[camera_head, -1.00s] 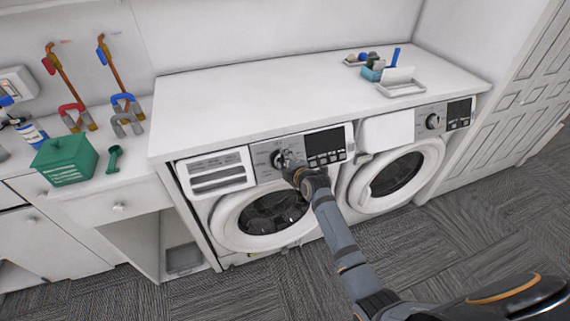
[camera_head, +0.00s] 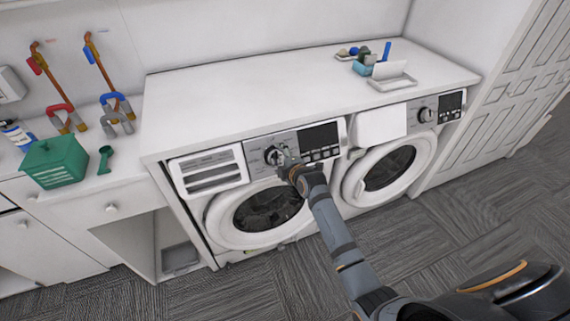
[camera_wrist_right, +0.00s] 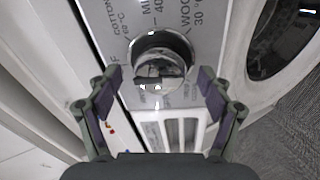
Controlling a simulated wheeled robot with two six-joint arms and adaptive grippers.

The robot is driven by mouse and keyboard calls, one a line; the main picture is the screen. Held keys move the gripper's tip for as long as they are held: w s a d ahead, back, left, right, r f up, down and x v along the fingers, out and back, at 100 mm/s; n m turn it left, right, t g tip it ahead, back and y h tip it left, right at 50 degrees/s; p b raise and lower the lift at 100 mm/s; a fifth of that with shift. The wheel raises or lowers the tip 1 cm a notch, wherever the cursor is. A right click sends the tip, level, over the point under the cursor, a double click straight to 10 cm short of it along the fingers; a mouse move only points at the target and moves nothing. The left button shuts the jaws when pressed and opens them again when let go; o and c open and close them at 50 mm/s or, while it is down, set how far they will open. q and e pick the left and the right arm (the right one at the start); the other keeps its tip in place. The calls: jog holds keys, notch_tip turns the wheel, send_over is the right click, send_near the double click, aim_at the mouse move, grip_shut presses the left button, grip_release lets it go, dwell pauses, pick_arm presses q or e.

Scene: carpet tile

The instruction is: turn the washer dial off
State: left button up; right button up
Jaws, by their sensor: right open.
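The washer (camera_head: 232,220) is the left of two white front-loading machines under the counter. Its round silver dial (camera_head: 272,156) sits on the grey control panel, left of the dark display. In the right wrist view the dial (camera_wrist_right: 158,68) is a chrome knob ringed by printed labels such as "COTTON" and "WOO". My right gripper (camera_head: 287,164) is at the panel, just right of and below the dial. In the wrist view its two fingers (camera_wrist_right: 157,92) are open and spread on either side of the dial, apart from it. My left gripper is not in view.
A second machine (camera_head: 385,178) with its own dial (camera_head: 426,114) stands at the right. The white countertop (camera_head: 230,95) is mostly bare, with a small tray (camera_head: 392,82) at its right. A green box (camera_head: 55,163) and a green scoop (camera_head: 105,158) rest on the left counter.

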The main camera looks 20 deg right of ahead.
jog(key=v, duration=1.1)
jog(key=s+d+f+m+g+h, duration=0.1)
jog(key=s+d+f+m+g, duration=0.2)
jog(key=f, duration=0.8)
jog(key=s+f+m+g, duration=0.1)
jog(key=s+f+m, duration=0.2)
jog(key=s+f, duration=0.55)
jog(key=s+d+f+m+g+h, duration=0.1)
jog(key=s+d+f+m+g, duration=0.15)
jog(key=f, duration=1.05)
jog(key=s+f+m+g, duration=0.2)
jog(key=s+f, duration=0.4)
jog(key=s, duration=0.4)
jog(key=s+f+m+g, duration=0.1)
jog(key=s+f+m, duration=0.2)
jog(key=s+f, duration=0.3)
jog(key=s+d+f+m+g, duration=0.1)
jog(key=s+f, duration=0.4)
jog(key=s, duration=1)
jog(key=shift+s+f+m+g, duration=0.4)
jog(key=shift+m+g, duration=0.45)
jog(key=shift+m, duration=0.4)
